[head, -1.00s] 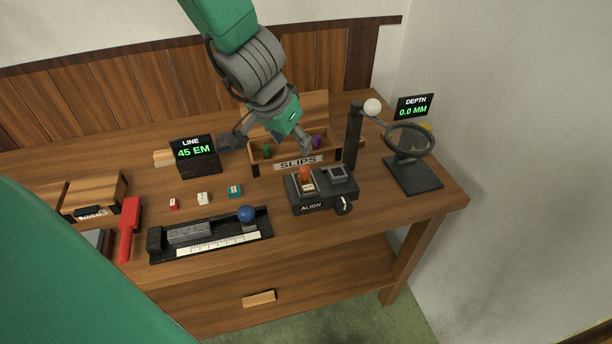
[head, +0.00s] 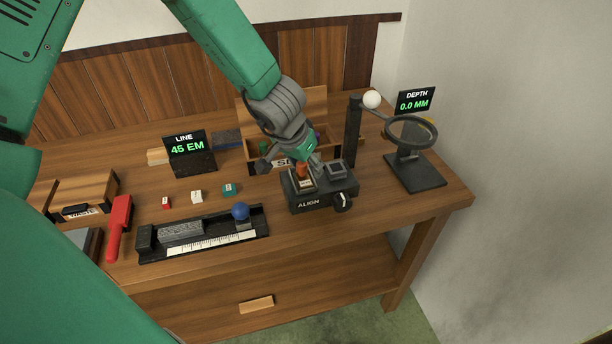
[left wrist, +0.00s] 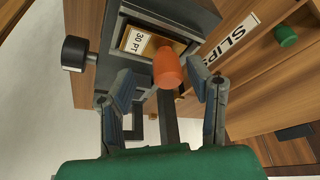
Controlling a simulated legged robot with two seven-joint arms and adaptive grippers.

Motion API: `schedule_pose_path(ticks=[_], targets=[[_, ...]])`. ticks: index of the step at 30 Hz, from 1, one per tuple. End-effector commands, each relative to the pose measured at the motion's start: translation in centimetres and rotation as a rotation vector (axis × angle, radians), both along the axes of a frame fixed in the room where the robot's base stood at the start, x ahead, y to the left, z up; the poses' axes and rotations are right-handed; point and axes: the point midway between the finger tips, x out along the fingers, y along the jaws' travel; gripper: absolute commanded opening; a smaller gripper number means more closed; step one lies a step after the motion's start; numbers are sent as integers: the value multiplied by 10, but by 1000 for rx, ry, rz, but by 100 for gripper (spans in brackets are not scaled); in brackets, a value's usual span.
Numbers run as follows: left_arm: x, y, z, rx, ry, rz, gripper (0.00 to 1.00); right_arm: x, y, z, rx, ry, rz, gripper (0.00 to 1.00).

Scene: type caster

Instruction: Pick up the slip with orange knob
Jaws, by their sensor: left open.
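The slip with the orange knob (head: 302,171) sits in the black ALIGN device (head: 322,194). In the left wrist view the orange knob (left wrist: 169,66) stands up from the slip's plate marked 30 PT (left wrist: 137,40). My left gripper (left wrist: 160,95) is open, its fingers spread to either side, with the knob between and just beyond the fingertips. In the head view my left gripper (head: 290,163) is over the device and partly hides the knob. I cannot tell whether the fingers touch it. My right gripper is not in view.
The SLIPS box (head: 334,150) is behind the device, with a green knob (left wrist: 286,36) in it. The magnifier stand (head: 415,172) is at the right, with a dark post (head: 353,133) beside the device. The LINE display (head: 190,155) and composing stick (head: 160,252) are left.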

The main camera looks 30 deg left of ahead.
Motion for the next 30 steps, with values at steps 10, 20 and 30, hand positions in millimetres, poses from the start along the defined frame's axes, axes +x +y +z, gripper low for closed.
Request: schedule_pose_path(ticks=[10, 20, 30], targets=[[0, 5, -2, -4, -1, 2, 7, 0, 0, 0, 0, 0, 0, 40], [1, 1, -1, 0, 1, 2, 0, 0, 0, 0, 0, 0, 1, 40], [1, 3, 59, 2, -5, 0, 0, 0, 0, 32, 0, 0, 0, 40]])
